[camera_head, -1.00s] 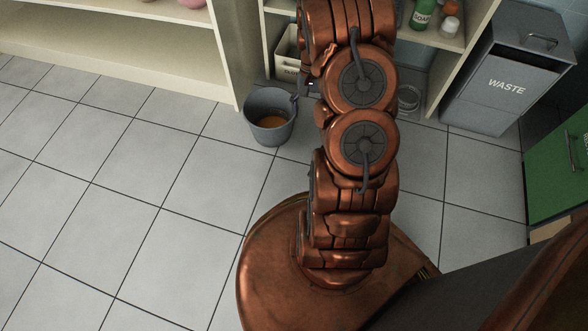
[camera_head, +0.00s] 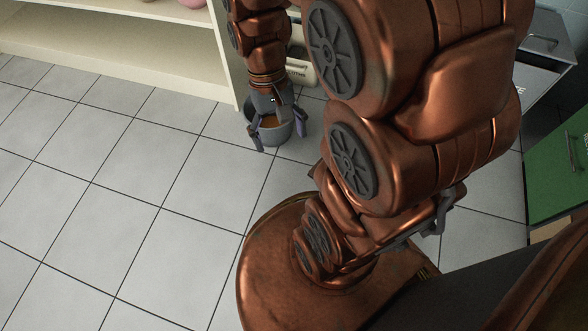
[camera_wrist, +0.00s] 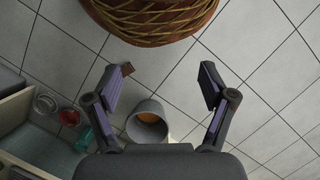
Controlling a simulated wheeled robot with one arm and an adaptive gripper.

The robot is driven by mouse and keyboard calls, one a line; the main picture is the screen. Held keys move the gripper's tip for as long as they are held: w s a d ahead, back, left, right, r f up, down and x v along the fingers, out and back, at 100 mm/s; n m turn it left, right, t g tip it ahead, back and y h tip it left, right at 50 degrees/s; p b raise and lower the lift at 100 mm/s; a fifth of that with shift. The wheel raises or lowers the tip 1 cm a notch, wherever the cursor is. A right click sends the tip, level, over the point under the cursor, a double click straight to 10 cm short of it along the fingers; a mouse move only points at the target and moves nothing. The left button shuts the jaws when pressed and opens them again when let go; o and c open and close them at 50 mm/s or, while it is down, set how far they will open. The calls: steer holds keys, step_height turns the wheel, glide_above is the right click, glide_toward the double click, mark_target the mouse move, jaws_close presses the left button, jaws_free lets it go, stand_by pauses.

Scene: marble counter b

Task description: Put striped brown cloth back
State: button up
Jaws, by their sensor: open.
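I cannot make out a striped brown cloth for certain in either view. My gripper (camera_head: 280,136) is open and points down over the grey bucket (camera_head: 271,137). In the wrist view its fingers (camera_wrist: 164,82) are spread wide, and the bucket (camera_wrist: 147,132) shows below and between them. The bucket has something orange-brown (camera_wrist: 150,146) inside; I cannot tell whether it is cloth or liquid. A small red-brown piece (camera_wrist: 127,69) shows at the left fingertip; what it is stays unclear. No object shows gripped.
A cream shelf (camera_head: 150,55) stands at the upper left. A grey waste bin (camera_head: 540,50) and a green cabinet (camera_head: 555,175) are at the right. A round woven brown thing (camera_wrist: 150,18) fills the top of the wrist view. The left floor (camera_head: 110,200) is clear.

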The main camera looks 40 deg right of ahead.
steer(key=s+a+r+n, duration=0.2)
steer(key=s+a+n, duration=0.1)
steer(key=s, duration=0.6)
steer(key=shift+s+a+r+h, duration=0.35)
steer(key=shift+a+h, duration=0.05)
steer(key=shift+a, duration=0.1)
steer(key=shift+r, duration=0.1)
